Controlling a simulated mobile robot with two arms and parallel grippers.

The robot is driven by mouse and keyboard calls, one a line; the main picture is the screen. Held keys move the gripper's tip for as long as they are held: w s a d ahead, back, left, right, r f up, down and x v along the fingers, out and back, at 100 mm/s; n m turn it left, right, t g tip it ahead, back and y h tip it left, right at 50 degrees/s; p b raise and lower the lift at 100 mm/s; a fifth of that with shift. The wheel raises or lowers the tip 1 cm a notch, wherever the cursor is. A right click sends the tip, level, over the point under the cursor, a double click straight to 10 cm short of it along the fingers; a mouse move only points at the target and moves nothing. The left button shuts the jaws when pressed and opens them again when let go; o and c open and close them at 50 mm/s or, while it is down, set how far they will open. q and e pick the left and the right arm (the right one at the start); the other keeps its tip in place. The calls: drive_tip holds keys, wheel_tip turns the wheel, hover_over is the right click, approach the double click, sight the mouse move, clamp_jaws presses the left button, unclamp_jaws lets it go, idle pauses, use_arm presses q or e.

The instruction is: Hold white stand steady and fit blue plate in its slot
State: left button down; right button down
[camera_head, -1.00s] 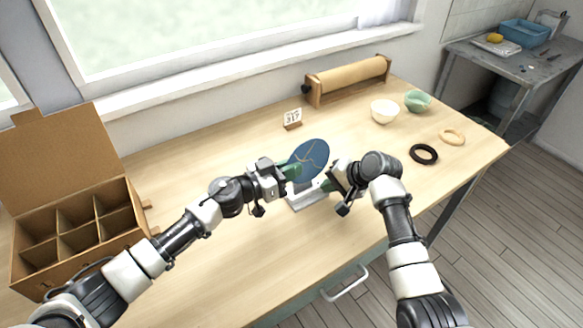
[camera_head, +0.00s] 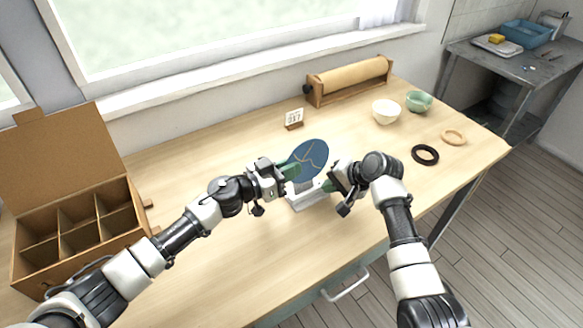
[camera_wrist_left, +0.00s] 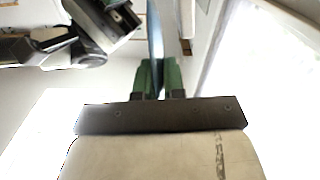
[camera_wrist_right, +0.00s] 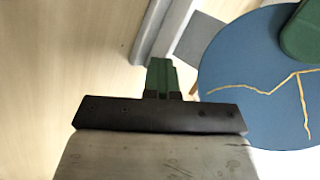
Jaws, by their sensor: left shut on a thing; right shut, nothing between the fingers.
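The blue plate (camera_head: 312,152) with gold seams stands on edge above the white stand (camera_head: 310,204) at the table's middle. My left gripper (camera_head: 291,170) is shut on the plate's left edge; the left wrist view shows the plate (camera_wrist_left: 155,38) edge-on between the green fingers (camera_wrist_left: 158,76). My right gripper (camera_head: 328,186) is shut and empty at the stand's right side. In the right wrist view its closed fingers (camera_wrist_right: 162,76) are close to the stand (camera_wrist_right: 168,28); contact is unclear. The plate's lower edge is partly hidden, so I cannot tell whether it is in the slot.
An open divided cardboard box (camera_head: 75,235) stands at the left. A small number card (camera_head: 294,118) and a paper roll holder (camera_head: 348,80) are behind. The front table area is clear.

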use_arm(q)
drive_tip(key=shift+f, duration=0.6)
drive_tip(key=c, duration=0.7)
unclamp_jaws()
drive_tip(key=shift+c, duration=0.2)
drive_tip(key=v, duration=0.8)
drive_tip(key=shift+f, duration=0.15)
idle(0.7)
